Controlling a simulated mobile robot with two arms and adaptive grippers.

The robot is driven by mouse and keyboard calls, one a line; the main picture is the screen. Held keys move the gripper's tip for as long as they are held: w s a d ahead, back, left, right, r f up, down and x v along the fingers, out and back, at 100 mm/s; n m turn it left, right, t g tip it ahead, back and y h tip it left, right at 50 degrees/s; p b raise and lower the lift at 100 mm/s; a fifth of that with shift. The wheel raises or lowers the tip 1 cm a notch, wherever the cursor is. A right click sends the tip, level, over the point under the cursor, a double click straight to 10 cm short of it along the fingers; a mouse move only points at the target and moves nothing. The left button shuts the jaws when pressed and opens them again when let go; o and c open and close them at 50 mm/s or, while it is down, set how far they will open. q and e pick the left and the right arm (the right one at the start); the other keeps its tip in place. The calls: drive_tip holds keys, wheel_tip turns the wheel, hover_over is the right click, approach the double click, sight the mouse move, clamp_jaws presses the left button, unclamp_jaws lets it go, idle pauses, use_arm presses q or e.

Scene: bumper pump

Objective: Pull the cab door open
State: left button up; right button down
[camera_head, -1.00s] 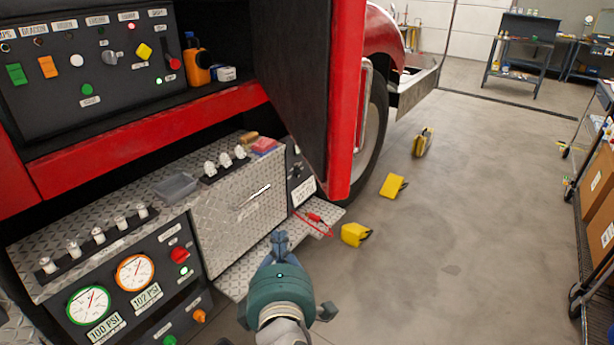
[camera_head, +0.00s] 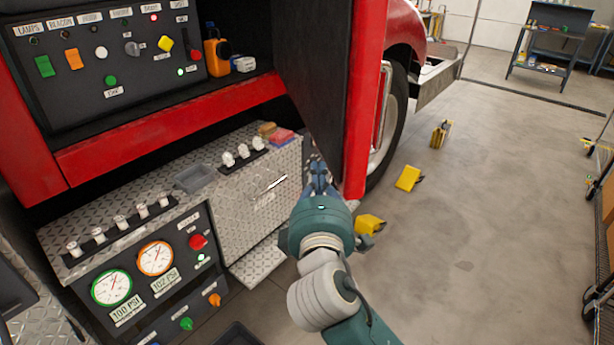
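The cab door (camera_head: 322,75) appears to be the tall dark panel with a red outer edge (camera_head: 364,100) at the top middle. Its dark face is turned towards me, and it stands out from the truck's side. A pale vertical bar (camera_head: 383,110), perhaps a handle, runs along the red side. My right gripper (camera_head: 318,168) reaches up to the panel's lower corner, in front of the diamond-plate box's right end. I cannot tell whether it touches the door. Its fingers are seen from behind, so their opening is unclear. My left gripper is not in view.
A control panel (camera_head: 95,70) and a diamond-plate box (camera_head: 262,205) with gauges fill the left. Yellow blocks (camera_head: 408,178) lie on the floor beside the front wheel (camera_head: 392,125). Open floor (camera_head: 500,200) lies to the right, with a shelf cart (camera_head: 608,200) at the edge.

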drive_tip(key=shift+w+d, duration=0.15)
drive_tip(key=shift+d, duration=0.75)
drive_tip(key=shift+a, duration=0.1)
drive_tip(key=w+d+p, duration=0.1)
drive_tip(key=w+d, duration=0.3)
drive_tip(key=d, duration=0.7)
drive_tip(key=w+d+p, duration=0.1)
drive_tip(key=w+d, duration=0.3)
drive_tip(key=d, duration=0.7)
drive_tip(key=shift+d+p, duration=0.15)
drive_tip(key=shift+p, duration=0.25)
